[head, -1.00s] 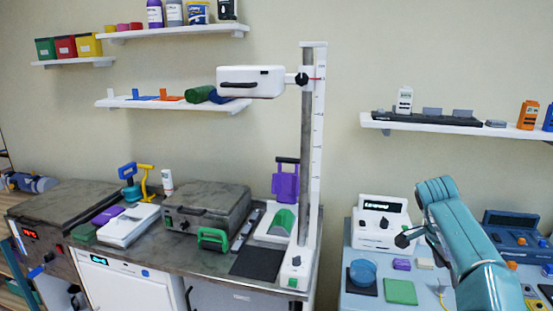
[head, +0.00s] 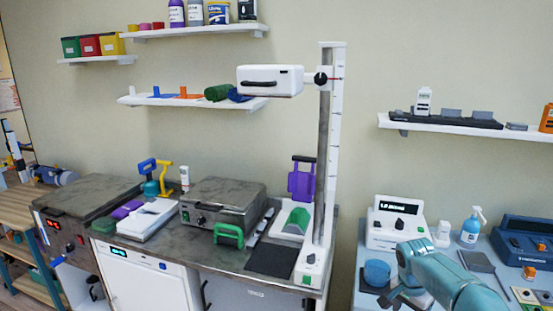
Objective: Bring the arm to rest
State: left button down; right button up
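My teal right arm (head: 450,277) comes in from the lower right corner, over the blue-grey table. Its gripper (head: 392,297) is a small dark shape at the bottom edge, pointing down to the left beside a blue round tub (head: 377,272). The fingertips are small and partly cut off, so I cannot tell whether they are open or shut. I see nothing clearly held in them. My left arm and gripper are out of view.
A white unit with a lit display (head: 397,222) stands behind the arm, with a spray bottle (head: 472,227) and a dark blue device (head: 522,243). A tall column (head: 327,150) carrying a white box (head: 270,80) stands on the steel counter to the left. Shelves line the wall.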

jog(key=s+a+f+n+y, duration=0.3)
jog(key=s+a+f, duration=0.3)
jog(key=a+f, duration=0.3)
jog(key=s+a+f+n+y, duration=0.2)
jog(key=s+a+f+n, duration=0.2)
jog(key=s+a+f, duration=0.45)
jog(key=s+a+f+n, duration=0.1)
jog(key=s+a+f, duration=0.1)
jog(key=s, duration=0.7)
jog(key=s+a+f+n+y, duration=0.1)
jog(key=s+a+f, duration=0.1)
jog(key=s, duration=0.7)
jog(key=shift+s+a+f+g, duration=0.3)
jog(key=shift+s+a+f, duration=0.05)
jog(key=shift+a, duration=0.05)
